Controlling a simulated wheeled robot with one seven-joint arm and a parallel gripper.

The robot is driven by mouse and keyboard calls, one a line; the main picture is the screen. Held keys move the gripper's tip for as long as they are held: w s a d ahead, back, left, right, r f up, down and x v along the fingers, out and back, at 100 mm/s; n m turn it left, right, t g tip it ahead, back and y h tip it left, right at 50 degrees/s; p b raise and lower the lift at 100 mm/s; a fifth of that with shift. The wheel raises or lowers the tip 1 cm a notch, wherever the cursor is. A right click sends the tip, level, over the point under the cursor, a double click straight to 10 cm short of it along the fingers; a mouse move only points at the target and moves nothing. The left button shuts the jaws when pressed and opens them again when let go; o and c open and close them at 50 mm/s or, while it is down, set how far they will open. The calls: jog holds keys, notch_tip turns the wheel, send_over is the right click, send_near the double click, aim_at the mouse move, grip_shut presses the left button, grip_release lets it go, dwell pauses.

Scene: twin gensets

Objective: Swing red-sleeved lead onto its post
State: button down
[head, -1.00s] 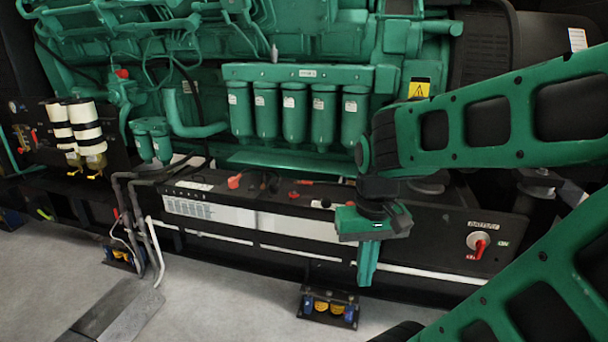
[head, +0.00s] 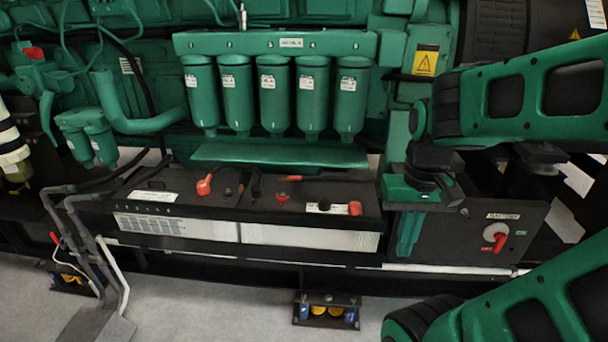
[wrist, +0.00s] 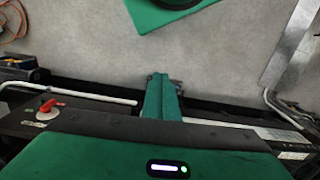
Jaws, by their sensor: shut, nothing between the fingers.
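Two black-topped batteries (head: 190,225) stand side by side in a tray below the green engine. A lead with a short red-orange sleeve (head: 291,178) lies across the right battery's top, its dark cable running right. A red-collared post (head: 281,196) stands just in front of the sleeve; I cannot tell whether they touch. A red boot (head: 204,186) covers a terminal on the left battery, and a red cap (head: 355,208) sits at the right battery's front right. My gripper (head: 405,252) points down, shut and empty, right of the batteries. Its shut fingers also show in the wrist view (wrist: 160,82).
The battery switch panel (head: 508,230), with a red handle, is close on my gripper's right. Green filters (head: 273,95) and a green ledge (head: 280,154) hang over the batteries' back. A pale rail runs along the front.

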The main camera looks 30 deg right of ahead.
jog(key=n+t+h, duration=0.1)
jog(key=t+h, duration=0.3)
jog(key=t, duration=0.5)
send_over(305, 178)
jog(key=s+a, duration=0.3)
jog(key=s, duration=0.3)
notch_tip(305, 178, down, 13)
jog(key=x, duration=0.9)
jog(key=shift+w+d+f, duration=0.1)
jog(key=shift+w+f, duration=0.05)
jog(key=shift+w, duration=0.2)
